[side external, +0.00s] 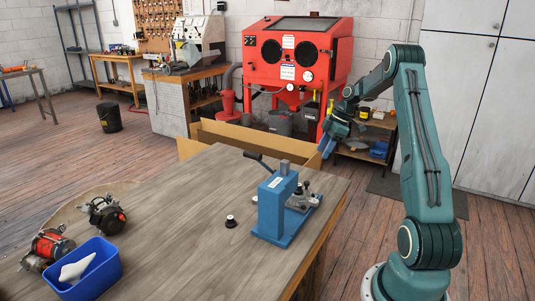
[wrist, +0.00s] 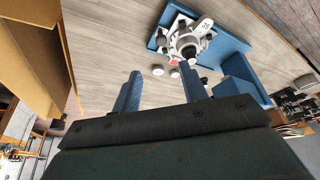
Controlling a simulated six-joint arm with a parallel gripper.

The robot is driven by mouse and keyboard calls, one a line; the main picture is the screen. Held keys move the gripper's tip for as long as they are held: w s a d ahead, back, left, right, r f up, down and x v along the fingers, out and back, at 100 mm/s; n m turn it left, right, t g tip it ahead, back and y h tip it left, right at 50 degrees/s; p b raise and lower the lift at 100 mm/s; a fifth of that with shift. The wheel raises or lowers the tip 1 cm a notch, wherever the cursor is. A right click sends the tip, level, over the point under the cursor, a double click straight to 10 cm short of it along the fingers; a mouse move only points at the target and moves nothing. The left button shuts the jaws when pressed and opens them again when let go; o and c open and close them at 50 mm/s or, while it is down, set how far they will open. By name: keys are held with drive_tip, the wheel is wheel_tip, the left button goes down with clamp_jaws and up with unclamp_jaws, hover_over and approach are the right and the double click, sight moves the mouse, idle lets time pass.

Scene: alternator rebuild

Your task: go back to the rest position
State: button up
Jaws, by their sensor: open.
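My gripper (side external: 327,148) hangs at the end of my raised arm in the side view, beyond the far right corner of the wooden workbench (side external: 185,220). In the wrist view, the two blue fingers of my gripper (wrist: 161,88) stand wide apart with nothing between them. A blue bench press (side external: 272,210) with a dark lever and a metal fixture stands on the bench, apart from my gripper. The press (wrist: 235,45) also shows beyond the fingers in the wrist view.
A small black-and-silver part (side external: 231,221) stands left of the press. Two alternators (side external: 106,213) (side external: 47,246) and a blue bin (side external: 98,285) holding a white item are at the bench's left. An open cardboard box (side external: 245,138) is behind the bench, near my gripper. A red blasting cabinet (side external: 295,75) stands farther back.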

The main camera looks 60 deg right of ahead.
drive_tip(key=w+a+r+m+h, duration=0.1)
drive_tip(key=a+r+m, duration=0.1)
drive_tip(key=a+r, duration=0.8)
drive_tip(key=w+a+r+m+h, duration=0.1)
drive_tip(key=a+r, duration=0.4)
drive_tip(key=a, duration=1)
drive_tip(key=s+a+m+t, duration=0.2)
drive_tip(key=s+a+m, duration=0.2)
drive_tip(key=s+a, duration=1.1)
drive_tip(key=s, duration=0.3)
drive_tip(key=shift+a+r+m+h, duration=0.3)
drive_tip(key=shift+r+h, duration=0.05)
drive_tip(key=shift+h, duration=0.05)
